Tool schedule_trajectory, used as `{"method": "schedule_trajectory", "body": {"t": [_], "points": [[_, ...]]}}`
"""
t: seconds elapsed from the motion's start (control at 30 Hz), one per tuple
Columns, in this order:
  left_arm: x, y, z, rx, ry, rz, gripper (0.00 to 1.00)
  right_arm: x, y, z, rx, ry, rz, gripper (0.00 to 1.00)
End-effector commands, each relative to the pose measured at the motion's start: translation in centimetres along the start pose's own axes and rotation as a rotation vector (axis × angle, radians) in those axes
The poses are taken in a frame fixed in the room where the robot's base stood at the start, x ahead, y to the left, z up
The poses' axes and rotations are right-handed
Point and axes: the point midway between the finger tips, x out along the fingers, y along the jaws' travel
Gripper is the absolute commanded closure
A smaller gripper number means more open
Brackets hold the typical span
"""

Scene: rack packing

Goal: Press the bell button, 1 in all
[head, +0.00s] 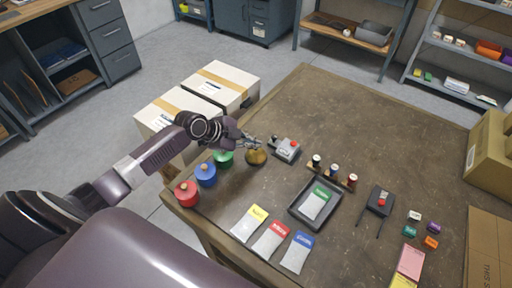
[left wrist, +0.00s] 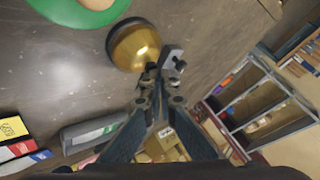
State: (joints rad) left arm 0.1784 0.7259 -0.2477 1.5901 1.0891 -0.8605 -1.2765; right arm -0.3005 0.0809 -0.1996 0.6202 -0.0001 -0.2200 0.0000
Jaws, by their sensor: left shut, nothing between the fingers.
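The bell is a golden dome (head: 256,157) on the brown table, near its left edge. In the left wrist view the dome (left wrist: 133,45) shows at the top centre. My left gripper (head: 254,144) is shut and empty. It is just above or behind the bell in the head view. In the left wrist view its fingertips (left wrist: 160,76) overlap the dome's lower right edge; I cannot tell whether they touch it. The bell's button is not clear to make out. My right gripper is not in view.
Green (head: 223,158), blue (head: 205,174) and red (head: 187,193) jars stand left of the bell. A grey device (head: 286,149) sits just right. A dark tray (head: 296,207) and a black device with a red button (head: 380,201) are farther right. The far table is clear.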

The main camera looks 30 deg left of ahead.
Motion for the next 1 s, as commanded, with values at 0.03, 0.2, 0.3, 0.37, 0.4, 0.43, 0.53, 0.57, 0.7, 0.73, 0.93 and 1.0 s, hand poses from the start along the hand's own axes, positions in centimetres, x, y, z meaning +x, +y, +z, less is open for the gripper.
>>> {"method": "schedule_trajectory", "body": {"t": [0.03, 0.2, 0.3, 0.37, 0.4, 0.43, 0.53, 0.57, 0.7, 0.73, 0.93, 1.0], "points": [[0.1, 0.1, 0.1, 0.000, -0.001, 0.001, 1.00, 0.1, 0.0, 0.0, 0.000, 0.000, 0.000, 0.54], [0.1, 0.1, 0.1, 0.000, -0.001, 0.002, 1.00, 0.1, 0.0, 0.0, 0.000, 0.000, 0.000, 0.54], [0.1, 0.2, 0.1, 0.000, -0.001, 0.002, 1.00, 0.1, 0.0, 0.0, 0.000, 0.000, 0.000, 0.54], [0.1, 0.2, 0.1, 0.000, -0.001, 0.002, 1.00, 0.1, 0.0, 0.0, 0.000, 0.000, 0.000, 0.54], [0.1, 0.1, 0.1, 0.000, -0.001, 0.002, 1.00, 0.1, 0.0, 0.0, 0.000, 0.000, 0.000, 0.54], [0.0, 0.1, 0.1, 0.000, -0.001, 0.002, 1.00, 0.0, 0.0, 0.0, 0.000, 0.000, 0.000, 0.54], [-0.2, -0.1, -0.1, 0.000, -0.002, 0.002, 1.00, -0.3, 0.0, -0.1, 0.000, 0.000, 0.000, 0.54], [-0.4, -0.2, -0.2, 0.001, -0.001, 0.002, 1.00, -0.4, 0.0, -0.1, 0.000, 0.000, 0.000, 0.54], [-0.9, -0.6, -0.6, 0.001, -0.001, 0.002, 1.00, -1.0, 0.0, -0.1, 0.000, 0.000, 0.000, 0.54], [-1.0, -0.7, -0.7, 0.001, -0.001, 0.002, 1.00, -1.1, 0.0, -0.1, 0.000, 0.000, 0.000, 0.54], [-1.1, -0.8, -0.8, 0.000, -0.001, 0.002, 1.00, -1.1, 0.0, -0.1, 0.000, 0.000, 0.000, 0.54], [-1.1, -0.8, -0.8, 0.000, -0.001, 0.001, 1.00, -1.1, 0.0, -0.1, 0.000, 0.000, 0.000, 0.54]]}}
